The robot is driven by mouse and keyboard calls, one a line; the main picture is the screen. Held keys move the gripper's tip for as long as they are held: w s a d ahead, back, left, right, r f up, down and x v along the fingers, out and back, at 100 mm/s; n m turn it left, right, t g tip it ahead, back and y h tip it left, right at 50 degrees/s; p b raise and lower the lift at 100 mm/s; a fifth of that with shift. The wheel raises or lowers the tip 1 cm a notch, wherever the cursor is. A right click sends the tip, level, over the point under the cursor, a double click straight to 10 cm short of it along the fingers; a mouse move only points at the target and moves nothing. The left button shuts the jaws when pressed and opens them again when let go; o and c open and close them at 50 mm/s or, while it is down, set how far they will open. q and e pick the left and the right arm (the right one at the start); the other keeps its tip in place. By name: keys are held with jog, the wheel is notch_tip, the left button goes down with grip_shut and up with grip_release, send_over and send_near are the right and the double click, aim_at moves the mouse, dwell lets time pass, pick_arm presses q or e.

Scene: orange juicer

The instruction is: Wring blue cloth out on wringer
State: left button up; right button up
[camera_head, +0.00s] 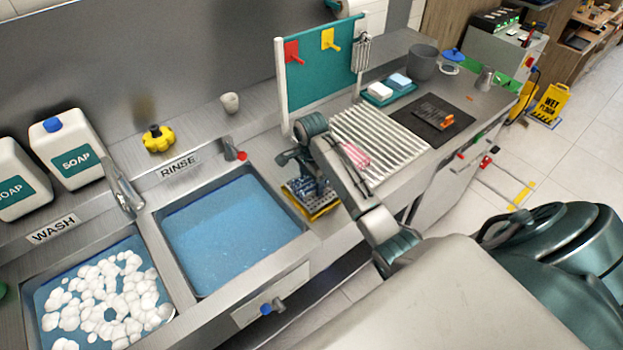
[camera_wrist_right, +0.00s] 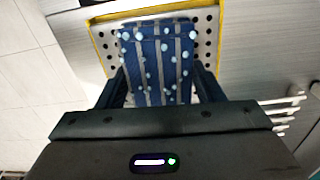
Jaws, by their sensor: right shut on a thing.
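The blue cloth (camera_wrist_right: 160,62) has grey stripes and pale droplets or dots on it. It lies folded on a perforated metal plate with a yellow rim, the wringer (camera_wrist_right: 207,30). In the head view the cloth (camera_head: 303,193) and the wringer (camera_head: 322,211) show just right of the rinse basin, partly hidden by my right arm. My right gripper (camera_wrist_right: 160,92) is shut on the cloth, one finger on each side of it, low over the plate. In the head view this gripper (camera_head: 318,186) points down at the wringer. My left gripper is not in view.
The rinse basin (camera_head: 230,232) holds blue water; the wash basin (camera_head: 100,300) holds suds. A ribbed drying rack (camera_head: 385,135) with a pink striped cloth (camera_head: 355,155) stands right of the wringer. A teal hook board (camera_head: 325,72) rises behind. A faucet (camera_head: 232,150) stands behind the rinse basin.

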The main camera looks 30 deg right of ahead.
jog(key=shift+f, duration=0.9)
dwell(0.8)
jog(key=shift+r, duration=3.55)
jog(key=shift+s+f, duration=0.1)
